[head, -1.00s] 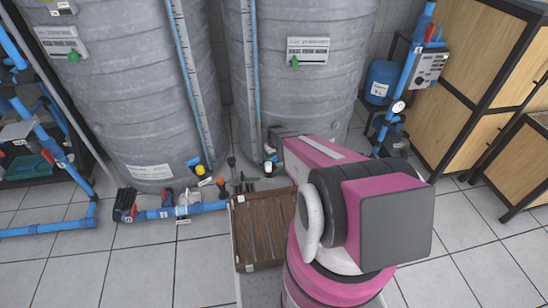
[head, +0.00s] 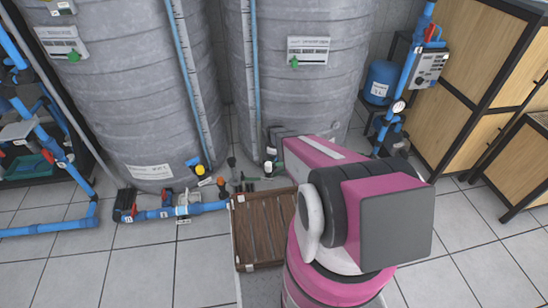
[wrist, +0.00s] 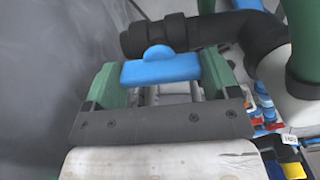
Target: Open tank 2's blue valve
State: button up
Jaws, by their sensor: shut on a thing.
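The blue valve handle (wrist: 160,68) sits between the green fingers of my gripper (wrist: 160,78) in the wrist view. The gripper is shut on it. The handle lies crosswise from finger to finger, with a rounded knob at its top middle. A black pipe fitting (wrist: 160,37) runs just behind it. In the head view, the right grey tank (head: 300,95) stands behind my pink arm, which hides the gripper. I cannot read which tank bears number 2, and the valve's body is mostly hidden.
The left grey tank (head: 135,90) stands beside the right one. Blue floor piping (head: 155,214) runs at its foot. A brown wooden crate (head: 262,225) lies in front of the tanks. Wooden cabinets (head: 475,75) stand at right. Tiled floor is clear at front left.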

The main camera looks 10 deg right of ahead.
dwell(0.6)
jog(key=o, duration=0.8)
notch_tip(320, 180, up, 11)
jog(key=shift+f, duration=0.1)
jog(key=s+r+m, duration=1.2)
jog(key=s+r, duration=0.9)
jog(key=shift+s+r, duration=0.2)
jog(key=shift+r, duration=0.2)
